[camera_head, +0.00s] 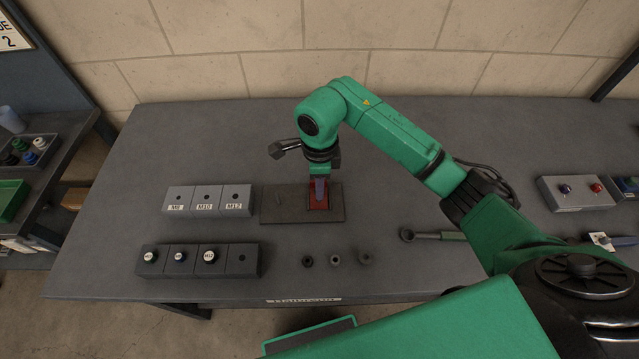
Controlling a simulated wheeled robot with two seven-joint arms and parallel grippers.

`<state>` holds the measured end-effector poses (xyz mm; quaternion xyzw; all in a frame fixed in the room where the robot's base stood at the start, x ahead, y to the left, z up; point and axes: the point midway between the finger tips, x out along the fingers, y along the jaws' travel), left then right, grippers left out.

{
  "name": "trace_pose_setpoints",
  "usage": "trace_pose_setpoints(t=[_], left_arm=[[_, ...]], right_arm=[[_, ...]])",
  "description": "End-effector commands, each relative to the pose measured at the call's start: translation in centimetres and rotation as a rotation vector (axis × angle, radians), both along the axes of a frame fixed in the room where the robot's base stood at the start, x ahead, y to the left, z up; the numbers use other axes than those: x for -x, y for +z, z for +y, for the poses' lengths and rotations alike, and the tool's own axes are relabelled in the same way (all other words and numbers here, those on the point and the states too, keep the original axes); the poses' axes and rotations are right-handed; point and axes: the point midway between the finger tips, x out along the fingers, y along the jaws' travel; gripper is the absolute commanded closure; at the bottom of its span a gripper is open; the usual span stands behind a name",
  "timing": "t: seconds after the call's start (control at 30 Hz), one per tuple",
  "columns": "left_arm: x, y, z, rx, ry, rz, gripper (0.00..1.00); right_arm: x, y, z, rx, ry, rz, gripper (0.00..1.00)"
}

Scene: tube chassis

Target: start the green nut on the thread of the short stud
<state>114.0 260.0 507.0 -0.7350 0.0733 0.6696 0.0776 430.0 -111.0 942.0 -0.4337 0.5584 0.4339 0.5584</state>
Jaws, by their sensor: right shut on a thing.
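My right gripper (319,186) points down over a dark flat plate (272,212) in the middle of the table. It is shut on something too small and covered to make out. A red patch or block (319,204) shows at its fingertips, over the right part of the plate. A thin, short pin-like shape (279,195) shows on the plate left of the gripper; I cannot tell whether it is the short stud. I cannot make out the green nut; the fingers may hide it. My left gripper is not in view.
Grey blocks (207,198) labelled M8, M10 and M12 stand left of the plate. Three dark rings (335,259) lie before the plate. A wrench (431,236) and button box (578,192) are at right.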

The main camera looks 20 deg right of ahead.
Motion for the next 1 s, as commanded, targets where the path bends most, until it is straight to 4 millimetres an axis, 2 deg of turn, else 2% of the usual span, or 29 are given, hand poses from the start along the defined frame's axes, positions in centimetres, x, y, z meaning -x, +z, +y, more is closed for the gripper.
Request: trace_pose_setpoints(t=[1.0], left_arm=[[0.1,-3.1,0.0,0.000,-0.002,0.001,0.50]], right_arm=[[0.0,-3.2,0.0,0.001,-0.001,-0.001,1.00]])
